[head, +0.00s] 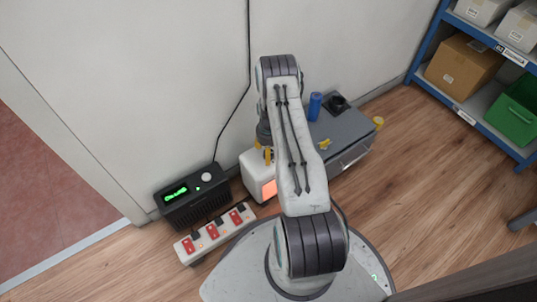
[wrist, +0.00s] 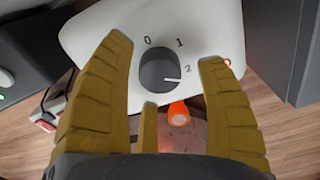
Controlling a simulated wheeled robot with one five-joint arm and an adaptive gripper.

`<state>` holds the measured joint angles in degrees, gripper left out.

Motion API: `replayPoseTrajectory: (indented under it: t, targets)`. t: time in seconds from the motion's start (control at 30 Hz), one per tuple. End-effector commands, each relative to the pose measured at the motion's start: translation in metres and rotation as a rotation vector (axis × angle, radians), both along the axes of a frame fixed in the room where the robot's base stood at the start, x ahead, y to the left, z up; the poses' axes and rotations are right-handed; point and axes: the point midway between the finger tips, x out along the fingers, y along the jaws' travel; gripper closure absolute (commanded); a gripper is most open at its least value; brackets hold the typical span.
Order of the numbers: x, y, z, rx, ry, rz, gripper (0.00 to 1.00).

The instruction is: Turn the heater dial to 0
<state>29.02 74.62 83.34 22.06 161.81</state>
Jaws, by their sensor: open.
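The heater (head: 251,168) is a white box on the floor by the wall, with an orange glowing front. In the wrist view its white top (wrist: 90,38) carries the marks 0, 1 and 2. The round grey dial (wrist: 158,70) sits below these marks, and its white pointer line points right, toward the 2. My gripper (wrist: 165,54) is open, with yellow fingers left and right of the dial in the picture and visible gaps on both sides. In the head view my gripper (head: 264,154) is over the heater; my arm hides part of it, and the dial cannot be seen there.
A black box with a green display (head: 178,194) and a power strip with red switches (head: 214,232) lie left of the heater. A grey case (head: 345,128) with small items, including a blue cylinder (head: 315,105), stands right. A blue shelf (head: 424,48) is far right.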

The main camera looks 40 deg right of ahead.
Motion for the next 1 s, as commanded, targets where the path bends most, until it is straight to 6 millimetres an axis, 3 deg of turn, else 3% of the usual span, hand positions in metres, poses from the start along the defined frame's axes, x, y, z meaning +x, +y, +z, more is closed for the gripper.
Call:
replayPoseTrajectory:
  t: [0.13,0.5,1.0]
  targets:
    - [0.0001,0.0001,-0.0094,0.000,0.000,0.001,0.33]
    - [0.0001,0.0001,-0.0109,0.000,0.000,0.001,0.31]
    - [0.0001,0.0001,-0.0107,0.000,0.000,0.001,0.76]
